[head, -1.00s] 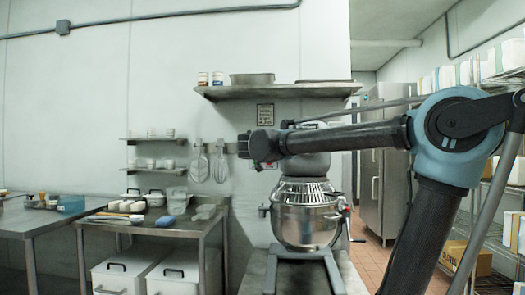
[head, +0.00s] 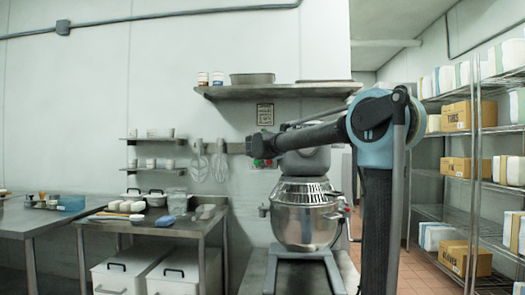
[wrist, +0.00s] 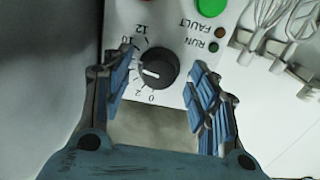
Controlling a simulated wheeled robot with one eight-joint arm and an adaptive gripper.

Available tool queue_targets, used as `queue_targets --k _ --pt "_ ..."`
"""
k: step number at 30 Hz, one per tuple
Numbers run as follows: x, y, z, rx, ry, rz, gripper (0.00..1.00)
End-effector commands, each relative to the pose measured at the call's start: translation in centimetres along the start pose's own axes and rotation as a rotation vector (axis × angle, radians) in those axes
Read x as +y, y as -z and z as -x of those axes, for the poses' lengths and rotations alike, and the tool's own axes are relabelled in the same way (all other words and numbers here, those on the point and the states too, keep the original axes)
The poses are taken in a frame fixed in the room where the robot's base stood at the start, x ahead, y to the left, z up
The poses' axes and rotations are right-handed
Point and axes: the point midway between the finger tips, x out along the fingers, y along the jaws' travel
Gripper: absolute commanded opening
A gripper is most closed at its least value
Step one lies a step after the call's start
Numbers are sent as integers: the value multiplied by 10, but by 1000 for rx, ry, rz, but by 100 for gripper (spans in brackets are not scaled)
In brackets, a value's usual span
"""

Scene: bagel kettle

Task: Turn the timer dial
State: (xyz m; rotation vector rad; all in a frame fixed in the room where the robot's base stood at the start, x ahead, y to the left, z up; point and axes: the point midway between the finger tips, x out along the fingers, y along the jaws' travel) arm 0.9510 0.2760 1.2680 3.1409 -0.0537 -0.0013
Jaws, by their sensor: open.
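The timer dial (wrist: 158,68) is a round black knob with a white pointer mark, on a pale control panel (wrist: 175,25). The mark points left in the wrist view, where the left finger hides part of the scale; 0, 2, 10 and 12 can be read. My gripper (wrist: 160,75) is open, with one blue-padded finger on each side of the dial and a gap to it on both sides. In the head view my gripper (head: 256,145) is at the mixer's (head: 305,205) upper left, and the dial is hidden there.
A green button (wrist: 211,7), part of a red button, and small RUN and FAULT lamps sit by the dial. Whisks (wrist: 262,22) hang on the wall close by. A shelf (head: 280,90) runs above the mixer.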

Motion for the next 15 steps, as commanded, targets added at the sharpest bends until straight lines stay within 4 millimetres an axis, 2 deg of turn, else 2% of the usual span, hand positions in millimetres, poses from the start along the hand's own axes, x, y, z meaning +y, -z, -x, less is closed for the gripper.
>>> queue_targets --k 6,14,15 --pt "0 0 -13 0 0 0 54" --pt "0 0 -14 0 0 0 54" --pt "0 0 -14 0 0 0 52"
